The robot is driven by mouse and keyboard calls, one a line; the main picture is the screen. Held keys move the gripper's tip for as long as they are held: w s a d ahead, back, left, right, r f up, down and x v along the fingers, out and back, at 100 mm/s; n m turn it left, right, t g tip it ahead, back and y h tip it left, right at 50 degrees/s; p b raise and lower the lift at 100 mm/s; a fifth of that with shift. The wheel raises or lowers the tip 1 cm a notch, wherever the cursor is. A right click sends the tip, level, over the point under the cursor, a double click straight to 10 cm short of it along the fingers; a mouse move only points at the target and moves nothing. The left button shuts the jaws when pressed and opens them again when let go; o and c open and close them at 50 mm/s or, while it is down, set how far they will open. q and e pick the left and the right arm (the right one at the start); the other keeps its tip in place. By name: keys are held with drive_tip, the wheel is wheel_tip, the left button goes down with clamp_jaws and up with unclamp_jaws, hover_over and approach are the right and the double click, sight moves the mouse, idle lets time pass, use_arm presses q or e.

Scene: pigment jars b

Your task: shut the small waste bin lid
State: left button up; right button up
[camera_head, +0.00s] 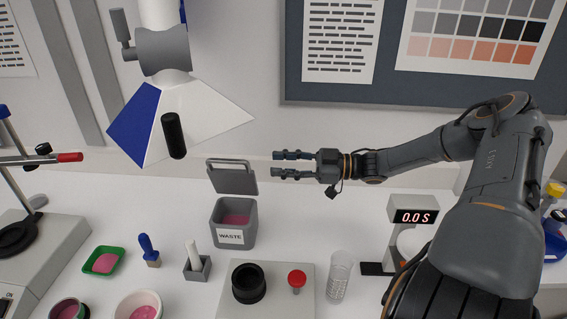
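The small grey waste bin (236,237) with a white "WASTE" label stands on the white bench, left of the middle of the head view. Its grey lid (233,178) is raised upright at the back of the bin, and pink material shows inside. My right gripper (275,164) reaches in from the right, pointing left. It is open and empty, its two fingers apart, to the right of and a little above the raised lid. It does not seem to touch the lid. My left gripper is not in view.
A white and blue hood (205,115) with a black handle hangs above the bin. In front stand a pestle holder (197,268), a grey plate (270,303) with a black ring and red-topped piece, and a glass beaker (339,278).

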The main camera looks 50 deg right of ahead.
drive_tip(key=shift+d, duration=0.1)
drive_tip(key=c, duration=0.7)
drive_tip(key=shift+w+d+m+b, duration=0.1)
drive_tip(key=shift+d+m+b, duration=0.1)
drive_tip(key=shift+m+b, duration=0.3)
clamp_jaws()
drive_tip(key=d+r+m+b, duration=0.3)
drive_tip(key=d+m+b, duration=0.4)
drive_tip(key=m, duration=0.6)
drive_tip(key=w+a+f+p, duration=0.1)
drive_tip(key=w+a+f, duration=0.1)
drive_tip(key=w+a, duration=0.4)
drive_tip(key=shift+a+f+m+g+p, duration=0.25)
drive_tip(key=shift+a+m+g+p, duration=0.1)
drive_tip(key=shift+a, duration=1.55)
